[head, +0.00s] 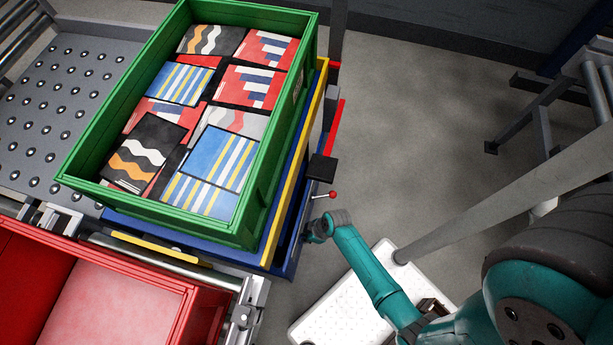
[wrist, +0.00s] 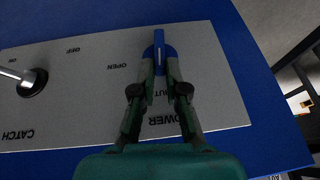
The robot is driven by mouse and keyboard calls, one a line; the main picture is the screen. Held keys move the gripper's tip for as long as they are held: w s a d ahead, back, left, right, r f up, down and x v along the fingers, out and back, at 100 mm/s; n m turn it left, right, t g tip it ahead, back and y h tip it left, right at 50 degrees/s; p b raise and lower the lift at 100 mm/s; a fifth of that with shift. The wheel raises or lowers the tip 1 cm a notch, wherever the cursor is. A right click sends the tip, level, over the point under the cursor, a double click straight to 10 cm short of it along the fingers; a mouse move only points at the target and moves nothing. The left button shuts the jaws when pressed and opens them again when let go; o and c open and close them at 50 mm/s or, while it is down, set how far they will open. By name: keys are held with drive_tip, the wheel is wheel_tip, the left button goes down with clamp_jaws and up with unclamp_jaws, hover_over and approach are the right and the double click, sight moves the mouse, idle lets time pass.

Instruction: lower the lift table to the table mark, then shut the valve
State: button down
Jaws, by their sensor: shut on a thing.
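The lift table (head: 295,168) is blue with a yellow edge strip and bears a green crate (head: 250,222). I cannot make out a table mark for certain. My gripper (head: 309,236) is at the table's right side, low down. In the wrist view my gripper (wrist: 159,66) is shut on a blue valve handle (wrist: 158,47) with a pale line on it. The handle stands over a grey panel (wrist: 75,105) lettered OPEN, CATCH, ON and OFF. The fingers partly cover the words ending in UT and OWER.
A metal catch lever (wrist: 15,76) stands at the panel's left. A red-knobbed lever (head: 332,194) juts out just above my gripper. Several patterned packets (head: 215,165) lie in the crate. A red crate (head: 120,300) and a ball-studded deck (head: 65,95) border the table.

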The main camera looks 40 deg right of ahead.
drive_tip(key=g+y, duration=0.1)
drive_tip(key=y, duration=0.1)
drive_tip(key=w+d+f+m+g+y, duration=0.1)
drive_tip(key=y, duration=0.1)
drive_tip(key=d+g+y, duration=0.1)
drive_tip(key=y, duration=0.1)
drive_tip(key=shift+w+d+f+m+g+y, duration=0.2)
drive_tip(key=shift+w+d+m+g+y, duration=0.1)
drive_tip(key=shift+m+g+y, duration=0.1)
drive_tip(key=shift+f+g+y, duration=0.25)
drive_tip(key=shift+g+y, duration=0.05)
drive_tip(key=shift+y, duration=0.3)
idle(0.5)
drive_tip(key=c, duration=1.2)
unclamp_jaws()
drive_tip(key=shift+w+d, duration=0.1)
drive_tip(key=v, duration=1.2)
